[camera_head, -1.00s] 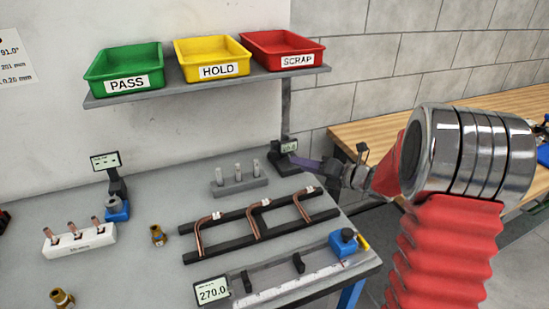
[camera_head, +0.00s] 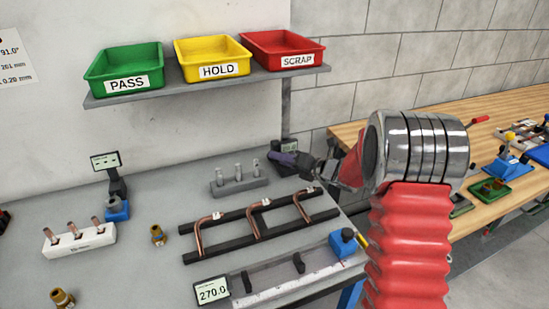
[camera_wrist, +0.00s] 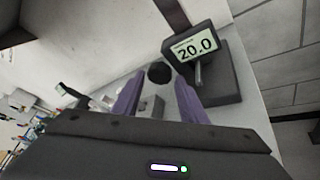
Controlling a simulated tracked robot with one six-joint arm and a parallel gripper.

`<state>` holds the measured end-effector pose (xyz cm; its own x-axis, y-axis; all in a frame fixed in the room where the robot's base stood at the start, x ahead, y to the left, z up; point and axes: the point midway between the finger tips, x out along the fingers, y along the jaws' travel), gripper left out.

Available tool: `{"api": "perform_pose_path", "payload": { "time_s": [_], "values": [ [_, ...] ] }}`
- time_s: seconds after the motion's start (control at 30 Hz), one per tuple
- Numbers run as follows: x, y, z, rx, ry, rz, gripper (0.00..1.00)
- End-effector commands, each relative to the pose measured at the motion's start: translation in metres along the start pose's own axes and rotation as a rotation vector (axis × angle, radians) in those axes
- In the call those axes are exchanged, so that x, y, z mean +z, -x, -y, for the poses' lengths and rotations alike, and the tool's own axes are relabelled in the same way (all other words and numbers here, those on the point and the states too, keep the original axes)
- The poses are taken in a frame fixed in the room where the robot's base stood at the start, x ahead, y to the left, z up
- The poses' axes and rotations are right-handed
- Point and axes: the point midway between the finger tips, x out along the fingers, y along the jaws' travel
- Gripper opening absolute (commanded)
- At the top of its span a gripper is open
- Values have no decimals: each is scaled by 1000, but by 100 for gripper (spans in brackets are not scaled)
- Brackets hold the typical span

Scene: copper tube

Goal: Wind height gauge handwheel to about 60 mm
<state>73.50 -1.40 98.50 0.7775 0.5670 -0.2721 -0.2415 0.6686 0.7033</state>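The height gauge stands at the back right corner of the grey bench. In the wrist view its tilted display (camera_wrist: 195,48) reads 20.0, above a dark base (camera_wrist: 222,85). A dark round knob, apparently the handwheel (camera_wrist: 159,72), lies just beyond and between my gripper's (camera_wrist: 156,82) purple fingertips. The fingers are apart, with nothing held; I cannot tell whether either touches the knob. In the head view my gripper (camera_head: 273,156) points left in front of the gauge and hides most of it, including the handwheel.
A grey block with several pins (camera_head: 239,183) stands just left of my gripper. Bent copper tubes (camera_head: 255,222) lie on dark rails in front. A shelf (camera_head: 208,88) with green, yellow and red trays hangs above. A wooden bench (camera_head: 490,104) is at the right.

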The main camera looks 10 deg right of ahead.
Motion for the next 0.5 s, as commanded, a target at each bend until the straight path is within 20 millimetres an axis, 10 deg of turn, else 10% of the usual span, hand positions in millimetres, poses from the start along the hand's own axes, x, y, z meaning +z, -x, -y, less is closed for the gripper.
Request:
{"api": "perform_pose_path", "payload": {
  "time_s": [0.5],
  "values": [
    [0,-43,0,-1,1,0,39]
  ]
}}
